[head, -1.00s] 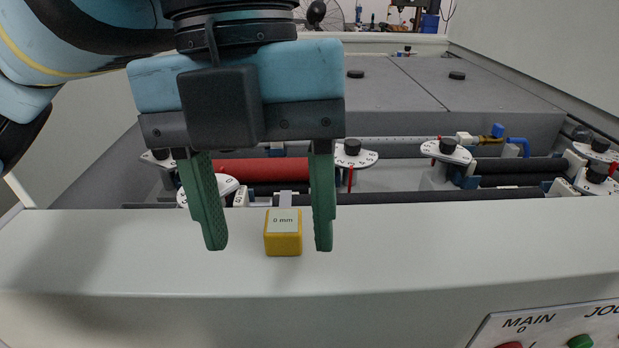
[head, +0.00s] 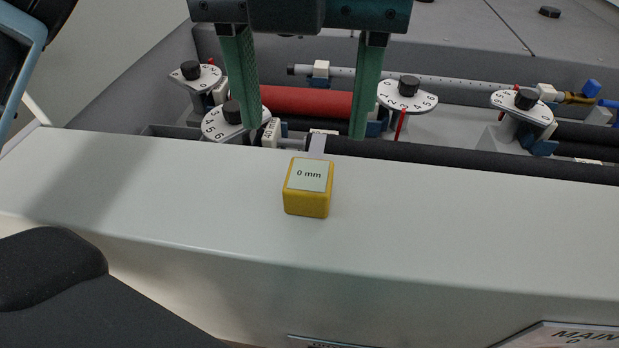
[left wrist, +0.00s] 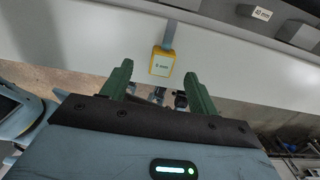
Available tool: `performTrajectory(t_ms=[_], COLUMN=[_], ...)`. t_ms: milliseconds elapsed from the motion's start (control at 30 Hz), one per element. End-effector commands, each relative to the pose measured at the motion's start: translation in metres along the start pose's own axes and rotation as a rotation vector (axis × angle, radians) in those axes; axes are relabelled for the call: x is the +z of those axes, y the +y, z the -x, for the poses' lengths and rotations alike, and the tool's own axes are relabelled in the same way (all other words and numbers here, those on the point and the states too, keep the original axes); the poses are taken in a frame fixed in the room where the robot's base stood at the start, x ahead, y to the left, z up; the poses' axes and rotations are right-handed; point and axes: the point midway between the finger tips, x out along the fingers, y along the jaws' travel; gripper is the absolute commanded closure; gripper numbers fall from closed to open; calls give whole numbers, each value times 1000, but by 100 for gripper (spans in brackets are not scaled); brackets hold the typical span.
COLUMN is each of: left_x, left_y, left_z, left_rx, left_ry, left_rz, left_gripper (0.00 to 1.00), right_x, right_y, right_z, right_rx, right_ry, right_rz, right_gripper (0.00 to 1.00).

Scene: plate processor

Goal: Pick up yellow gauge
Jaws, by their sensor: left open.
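The yellow gauge (head: 308,190) is a small block with a pale label reading "0 mm" on top. It sits on the light front ledge (head: 450,220) of the machine, with a thin grey strip running from its back. My left gripper (head: 307,132) is open and empty, with green fingers pointing down. In the head view its fingertips appear above and behind the gauge. In the left wrist view the gauge (left wrist: 161,62) lies beyond the fingertips, between their lines, touching neither. My right gripper is not seen.
Behind the ledge are a red roller (head: 310,101), black rollers and white numbered dials with black knobs, such as one at the middle (head: 407,94). A second block labelled "40 mm" (left wrist: 261,13) shows in the left wrist view. The ledge right of the gauge is clear.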

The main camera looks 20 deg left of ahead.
Motion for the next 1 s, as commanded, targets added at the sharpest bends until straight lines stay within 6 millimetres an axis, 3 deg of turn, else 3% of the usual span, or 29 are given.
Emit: performTrajectory(t_ms=[400,700,1000], left_x=[-1,-1,-1], left_y=[-5,-5,-6], left_z=[-48,-51,-51], left_rx=[1,0,0], left_ry=[2,1,1], left_rz=[0,0,-1], left_gripper=[40,41,81], right_x=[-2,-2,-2], right_y=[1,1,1], right_z=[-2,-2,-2], right_rx=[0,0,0], right_ry=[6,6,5], right_rz=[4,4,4], right_gripper=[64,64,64])
